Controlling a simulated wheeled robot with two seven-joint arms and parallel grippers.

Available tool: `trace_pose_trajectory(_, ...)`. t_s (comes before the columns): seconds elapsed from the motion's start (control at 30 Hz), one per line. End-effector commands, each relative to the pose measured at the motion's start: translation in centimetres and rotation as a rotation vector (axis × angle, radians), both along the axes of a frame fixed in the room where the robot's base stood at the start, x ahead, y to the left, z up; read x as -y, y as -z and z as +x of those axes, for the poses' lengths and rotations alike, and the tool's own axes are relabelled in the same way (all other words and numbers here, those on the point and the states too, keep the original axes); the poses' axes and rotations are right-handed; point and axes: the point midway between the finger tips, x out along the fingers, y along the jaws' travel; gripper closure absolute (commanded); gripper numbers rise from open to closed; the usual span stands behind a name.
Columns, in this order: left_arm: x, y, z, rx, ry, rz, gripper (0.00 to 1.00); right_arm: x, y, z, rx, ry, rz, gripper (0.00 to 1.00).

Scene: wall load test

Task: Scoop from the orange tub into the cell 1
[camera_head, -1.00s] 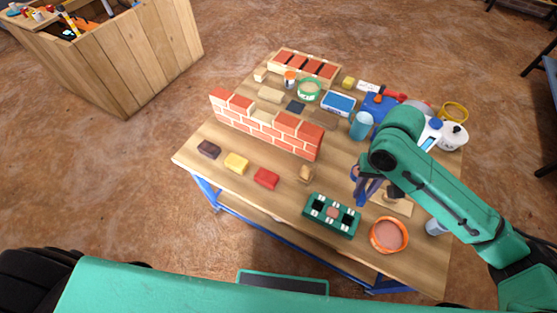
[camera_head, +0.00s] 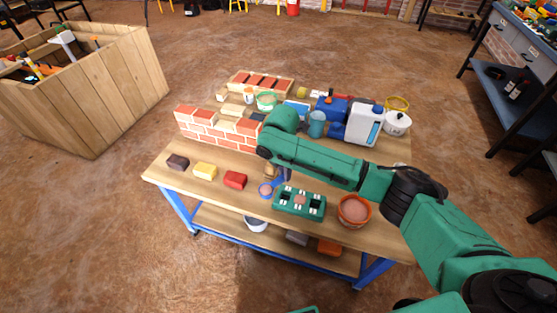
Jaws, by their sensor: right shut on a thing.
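The orange tub (camera_head: 354,210) stands at the table's front right with pinkish material inside. Left of it lies the green cell block (camera_head: 299,202), with dark cells at either side and a pinkish patch in the middle. I cannot tell which cell is cell 1. My right gripper (camera_head: 280,175) is low over the table, just behind and left of the block, partly hidden by its arm. It is shut on what looks like a small scoop (camera_head: 265,190), whose round end shows pinkish at the block's left. Whether it touches anything is unclear. My left gripper is not in view.
A red brick wall (camera_head: 215,130) stands behind. Dark, yellow (camera_head: 205,171) and red (camera_head: 235,180) blocks lie along the front left. A blue cup (camera_head: 316,124), a white-and-blue canister (camera_head: 365,124) and other containers crowd the back right.

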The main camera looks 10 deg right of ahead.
Motion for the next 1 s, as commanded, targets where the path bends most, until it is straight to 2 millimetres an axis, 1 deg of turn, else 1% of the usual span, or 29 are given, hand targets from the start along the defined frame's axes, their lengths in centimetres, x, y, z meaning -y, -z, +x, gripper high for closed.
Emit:
trace_pose_trajectory(0.03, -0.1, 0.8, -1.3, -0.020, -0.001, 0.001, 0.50, -0.2, 0.5, 1.3, 0.006, -0.160, 0.001, 1.00)
trace_pose_trajectory(0.1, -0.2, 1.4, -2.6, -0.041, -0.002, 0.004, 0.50, -0.3, 0.7, 3.0, 0.010, -0.405, 0.004, 1.00)
trace_pose_trajectory(0.13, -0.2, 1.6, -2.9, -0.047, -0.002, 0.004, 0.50, -0.3, 0.7, 3.7, 0.012, -0.503, 0.006, 1.00)
trace_pose_trajectory(0.2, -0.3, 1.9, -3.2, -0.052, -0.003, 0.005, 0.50, -0.4, 0.7, 5.0, 0.014, -0.706, 0.010, 1.00)
trace_pose_trajectory(0.3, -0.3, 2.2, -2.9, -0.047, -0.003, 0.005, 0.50, -0.3, 0.5, 6.4, 0.016, -0.915, 0.013, 1.00)
trace_pose_trajectory(0.33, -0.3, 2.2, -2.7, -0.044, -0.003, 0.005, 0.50, -0.3, 0.5, 6.6, 0.015, -0.959, 0.016, 1.00)
trace_pose_trajectory(0.43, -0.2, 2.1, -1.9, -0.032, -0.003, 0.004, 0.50, -0.2, 0.4, 7.1, 0.016, -1.041, 0.017, 1.00)
trace_pose_trajectory(0.57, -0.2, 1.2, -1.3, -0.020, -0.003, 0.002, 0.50, 0.0, 0.3, 7.0, 0.047, -1.057, 0.027, 1.00)
trace_pose_trajectory(0.67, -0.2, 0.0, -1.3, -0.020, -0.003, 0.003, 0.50, 0.3, 0.3, 6.7, 0.105, -1.055, 0.039, 1.00)
trace_pose_trajectory(0.7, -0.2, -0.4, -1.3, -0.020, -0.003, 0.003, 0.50, 0.5, 0.4, 6.5, 0.137, -1.054, 0.047, 1.00)
trace_pose_trajectory(0.77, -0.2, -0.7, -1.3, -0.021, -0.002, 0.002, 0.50, 0.9, 0.9, 6.1, 0.230, -1.050, 0.067, 1.00)
trace_pose_trajectory(0.8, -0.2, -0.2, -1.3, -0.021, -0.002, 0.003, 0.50, 1.1, 1.7, 5.9, 0.296, -1.047, 0.083, 1.00)
trace_pose_trajectory(0.83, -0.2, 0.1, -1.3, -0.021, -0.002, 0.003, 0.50, 1.2, 1.9, 5.7, 0.349, -1.045, 0.094, 1.00)
trace_pose_trajectory(0.9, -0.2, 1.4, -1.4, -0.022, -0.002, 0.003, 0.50, 1.5, 2.8, 5.4, 0.468, -1.037, 0.118, 1.00)
trace_pose_trajectory(1.0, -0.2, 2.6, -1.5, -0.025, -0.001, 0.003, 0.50, 1.8, 3.1, 5.0, 0.586, -1.028, 0.143, 1.00)
